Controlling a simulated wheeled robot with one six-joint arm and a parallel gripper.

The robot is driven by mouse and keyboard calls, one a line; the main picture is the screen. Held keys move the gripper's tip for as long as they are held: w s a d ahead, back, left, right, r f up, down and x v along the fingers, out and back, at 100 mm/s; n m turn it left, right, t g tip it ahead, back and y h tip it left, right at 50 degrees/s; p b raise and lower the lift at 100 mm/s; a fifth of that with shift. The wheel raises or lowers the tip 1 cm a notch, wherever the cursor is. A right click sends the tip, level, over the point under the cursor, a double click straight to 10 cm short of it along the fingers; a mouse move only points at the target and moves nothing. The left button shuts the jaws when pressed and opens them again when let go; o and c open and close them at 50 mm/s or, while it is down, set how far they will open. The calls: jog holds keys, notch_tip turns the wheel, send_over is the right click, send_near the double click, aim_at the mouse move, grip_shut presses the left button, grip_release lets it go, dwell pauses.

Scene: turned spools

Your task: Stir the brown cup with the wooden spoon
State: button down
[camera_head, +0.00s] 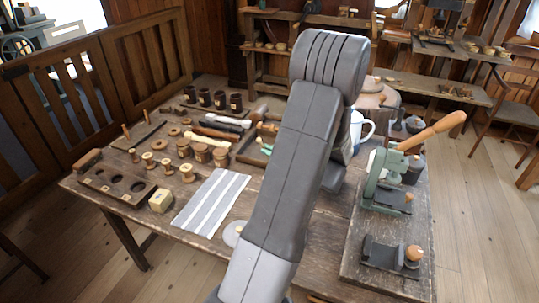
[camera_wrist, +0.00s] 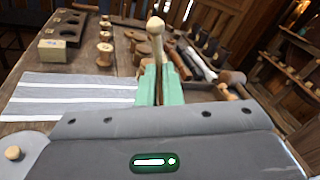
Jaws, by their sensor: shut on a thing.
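My gripper (camera_wrist: 160,85) has its green fingers shut on a wooden spoon (camera_wrist: 156,32), whose pale rounded end sticks up beyond the fingers in the wrist view. The spoon's other end is hidden. In the head view my arm covers most of the gripper; a small green part shows left of it. Several dark brown cups (camera_head: 204,97) stand in a row at the back of the table. They also show small in the wrist view (camera_wrist: 220,55). I cannot tell which one is the brown cup. The spoon is apart from these cups.
A striped grey cloth (camera_head: 212,202) lies flat on the table's front. Wooden spools (camera_head: 187,173), lidded jars (camera_head: 201,152) and a holed block (camera_head: 115,185) stand left. A green clamp-like tool (camera_head: 385,180) with a wooden handle stands right, near a white jug (camera_head: 361,130).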

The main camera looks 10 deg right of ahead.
jog(key=shift+f, duration=0.2)
jog(key=shift+f+b, duration=3.2)
jog(key=shift+f, duration=1)
jog(key=shift+s+d+f, duration=0.1)
jog(key=shift+d, duration=0.05)
